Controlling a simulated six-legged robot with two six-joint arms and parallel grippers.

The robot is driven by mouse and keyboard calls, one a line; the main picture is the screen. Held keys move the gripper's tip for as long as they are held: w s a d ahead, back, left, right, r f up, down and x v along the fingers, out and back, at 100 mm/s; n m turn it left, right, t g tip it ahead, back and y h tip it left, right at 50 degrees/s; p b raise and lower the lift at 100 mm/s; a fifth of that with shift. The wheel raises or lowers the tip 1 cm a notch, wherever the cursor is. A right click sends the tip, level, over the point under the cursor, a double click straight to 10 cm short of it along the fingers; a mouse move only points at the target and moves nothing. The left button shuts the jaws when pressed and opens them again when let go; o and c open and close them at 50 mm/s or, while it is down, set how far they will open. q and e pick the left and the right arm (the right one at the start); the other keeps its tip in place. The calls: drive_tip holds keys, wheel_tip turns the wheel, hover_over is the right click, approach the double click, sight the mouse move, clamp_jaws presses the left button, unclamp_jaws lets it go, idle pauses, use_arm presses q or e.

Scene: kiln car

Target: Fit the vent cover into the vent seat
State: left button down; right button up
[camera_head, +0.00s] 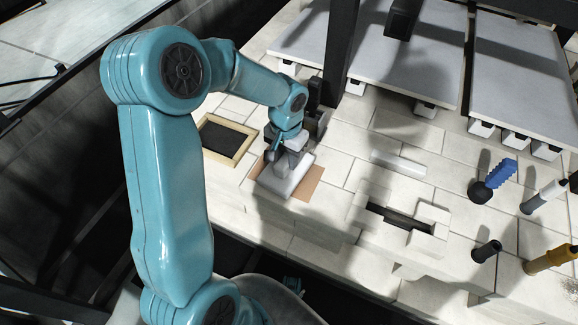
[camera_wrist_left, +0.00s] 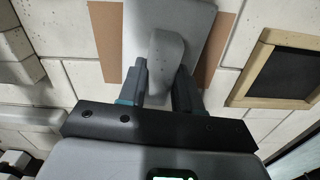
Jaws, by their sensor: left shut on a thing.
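The vent cover (camera_head: 287,181) is a pale grey slab with a raised handle block. It is over a brown mat (camera_head: 308,184) in the head view; I cannot tell whether it rests there or is slightly lifted. My left gripper (camera_head: 291,147) is above it, shut on the handle. In the left wrist view, the fingers (camera_wrist_left: 160,86) sit on both sides of the handle, with the cover's slab (camera_wrist_left: 198,22) behind. What looks like the vent seat (camera_head: 431,211) is a group of white blocks around a dark slot, to the right of the cover. My right gripper is not in view.
A wood-framed dark panel (camera_head: 242,154) lies left of the cover. A loose white bar (camera_head: 398,163) lies behind the seat. A blue-handled brush (camera_head: 492,181), a dark cylinder (camera_head: 486,250) and a yellow-handled tool (camera_head: 549,260) are at right. Grey slabs on posts (camera_head: 528,70) fill the back.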

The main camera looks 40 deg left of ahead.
use_arm(q)
drive_tip(key=shift+r, duration=0.15)
drive_tip(key=shift+r+p, duration=1.3)
drive_tip(key=shift+r, duration=0.4)
drive_tip(key=shift+r+p, duration=0.7)
drive_tip(key=shift+r, duration=0.1)
drive_tip(key=shift+a+r, duration=0.1)
drive_tip(key=shift+r, duration=0.15)
drive_tip(key=shift+s+a+f+m+p, duration=0.7)
drive_tip(key=shift+a+m+p, duration=0.9)
drive_tip(key=shift+a+m, duration=1.65)
drive_tip(key=shift+s+a+f+m+p, duration=0.45)
drive_tip(key=shift+s+a+m+p, duration=1.05)
drive_tip(key=shift+a, duration=2.7)
drive_tip(key=shift+s+a+f+m+p, duration=0.45)
drive_tip(key=shift+a+m+p, duration=1.25)
drive_tip(key=shift+a+m, duration=1.95)
